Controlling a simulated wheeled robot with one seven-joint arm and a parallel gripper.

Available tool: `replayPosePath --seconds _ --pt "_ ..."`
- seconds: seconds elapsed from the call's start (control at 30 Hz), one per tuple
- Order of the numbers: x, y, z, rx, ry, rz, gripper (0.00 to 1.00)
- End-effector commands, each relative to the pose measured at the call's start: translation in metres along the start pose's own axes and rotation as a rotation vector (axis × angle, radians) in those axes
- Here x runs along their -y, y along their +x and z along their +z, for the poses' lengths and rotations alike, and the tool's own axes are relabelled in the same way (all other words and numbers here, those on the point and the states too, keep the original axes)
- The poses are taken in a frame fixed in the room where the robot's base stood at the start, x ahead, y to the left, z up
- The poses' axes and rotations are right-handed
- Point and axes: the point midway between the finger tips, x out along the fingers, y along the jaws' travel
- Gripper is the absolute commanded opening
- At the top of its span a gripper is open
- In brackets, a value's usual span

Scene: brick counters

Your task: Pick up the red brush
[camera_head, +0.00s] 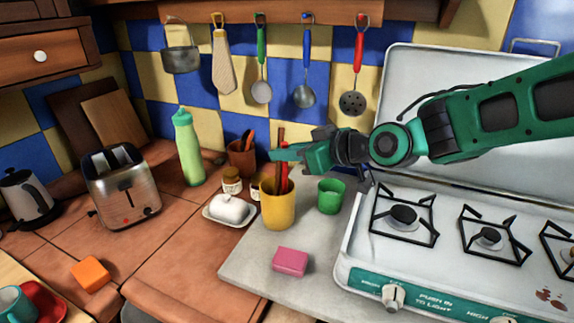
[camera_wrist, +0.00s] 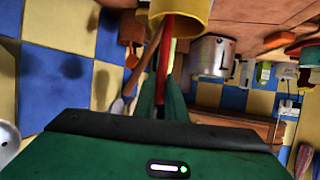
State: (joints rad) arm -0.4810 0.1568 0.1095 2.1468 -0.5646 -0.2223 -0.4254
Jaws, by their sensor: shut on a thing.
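The red brush (camera_head: 284,186) stands in a yellow cup (camera_head: 279,212) on the grey counter slab, beside a brown stick. Only part of its shaft shows; its lower end is hidden in the cup. My gripper (camera_head: 283,153) reaches in from the right above the cup, its green fingers closed around the upper part of the brush. In the wrist view, the red shaft (camera_wrist: 164,62) runs from the yellow cup (camera_wrist: 190,14) down between my gripper's fingers (camera_wrist: 162,95). The brush's lower end still sits inside the cup.
A green cup (camera_head: 330,196) stands just right of the yellow cup. A butter dish (camera_head: 231,209) and small jars are to its left, and a pink block (camera_head: 290,262) lies in front. The stove (camera_head: 440,245) is at right; utensils hang behind.

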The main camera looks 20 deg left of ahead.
Motion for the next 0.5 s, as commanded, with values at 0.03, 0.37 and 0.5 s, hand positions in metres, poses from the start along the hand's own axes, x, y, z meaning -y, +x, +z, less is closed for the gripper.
replayPosePath --seconds 0.03,0.37,0.5 --pt "-0.001 -0.004 -0.011 -0.004 -0.004 0.001 0.00" --pt "0.000 -0.026 -0.063 -0.002 -0.004 0.002 0.00" --pt "-0.001 -0.036 -0.077 0.000 -0.001 0.003 0.00"
